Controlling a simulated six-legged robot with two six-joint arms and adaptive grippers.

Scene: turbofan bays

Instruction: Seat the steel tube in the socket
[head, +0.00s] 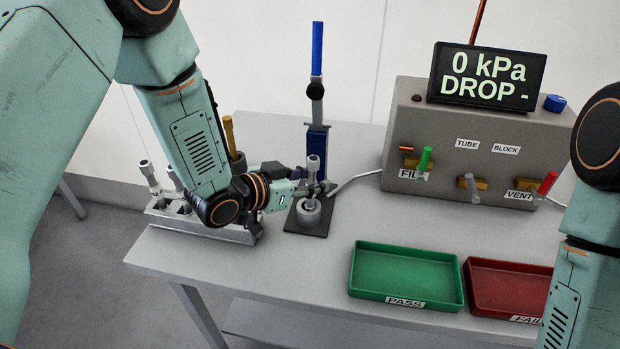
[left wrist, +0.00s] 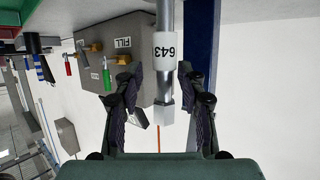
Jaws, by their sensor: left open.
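The steel tube (head: 313,168) stands upright at the round socket (head: 309,214) on a dark base plate. Its lower end meets the socket, but I cannot tell how deep it sits. My left gripper (head: 318,188) is open beside the tube. In the left wrist view, the tube with its white 643 label (left wrist: 165,48) lies between the spread fingers of my left gripper (left wrist: 158,80), with gaps on both sides. My right gripper is out of view.
A metal rack (head: 205,229) with more tubes stands at left. A blue press post (head: 317,140) rises behind the socket. The grey test box (head: 455,130), with valves and a 0 kPa display (head: 488,77), stands behind. Green (head: 405,299) and red (head: 505,290) trays lie in front.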

